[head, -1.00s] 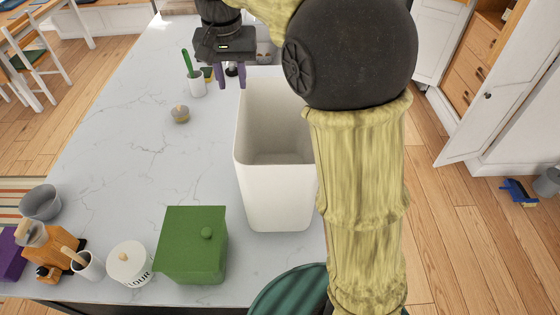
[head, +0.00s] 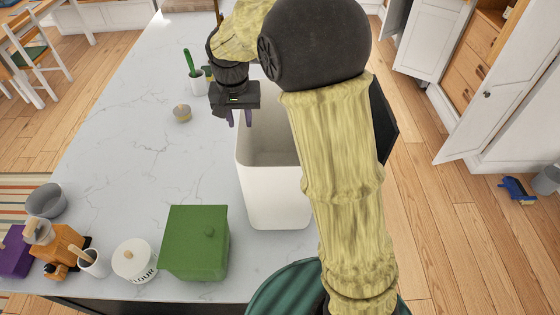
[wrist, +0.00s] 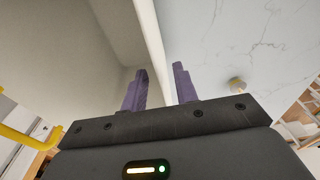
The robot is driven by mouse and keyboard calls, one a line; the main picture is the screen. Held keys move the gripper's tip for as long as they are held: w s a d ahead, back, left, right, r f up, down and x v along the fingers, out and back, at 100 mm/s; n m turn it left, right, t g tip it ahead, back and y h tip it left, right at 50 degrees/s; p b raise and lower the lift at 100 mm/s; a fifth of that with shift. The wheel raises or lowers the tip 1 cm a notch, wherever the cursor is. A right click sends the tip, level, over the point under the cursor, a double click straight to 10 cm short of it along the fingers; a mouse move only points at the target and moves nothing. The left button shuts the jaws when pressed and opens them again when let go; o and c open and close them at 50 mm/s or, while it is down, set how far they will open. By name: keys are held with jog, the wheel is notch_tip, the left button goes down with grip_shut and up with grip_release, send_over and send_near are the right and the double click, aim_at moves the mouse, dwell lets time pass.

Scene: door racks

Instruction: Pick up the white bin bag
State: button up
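A tall white open-topped bin (head: 275,200) stands on the counter, and no separate bag can be made out in it. My gripper (head: 240,119) is at the bin's far left upper edge, pointing down, with its two purple fingers apart. In the wrist view the bin's pale inner wall (wrist: 55,50) fills the left. Its rim (wrist: 150,40) runs between the two open fingertips (wrist: 160,82), one on the inner side and one on the outer side. I see no contact. My arm hides the bin's right side in the head view.
A green lidded box (head: 195,245), a flour jar (head: 134,261) and a utensil cup (head: 93,263) stand at the front of the white marble counter (head: 130,170). The counter's left middle is free.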

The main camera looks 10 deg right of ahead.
aim_at(242, 130)
jog(key=shift+f, duration=0.1)
jog(key=f+p, duration=0.1)
jog(key=f, duration=0.2)
jog(key=w+f+p, duration=0.1)
jog(key=f, duration=0.1)
jog(key=shift+d+p, duration=0.1)
jog(key=shift+p, duration=0.2)
jog(key=shift+s, duration=0.1)
jog(key=shift+r, duration=0.1)
grip_shut()
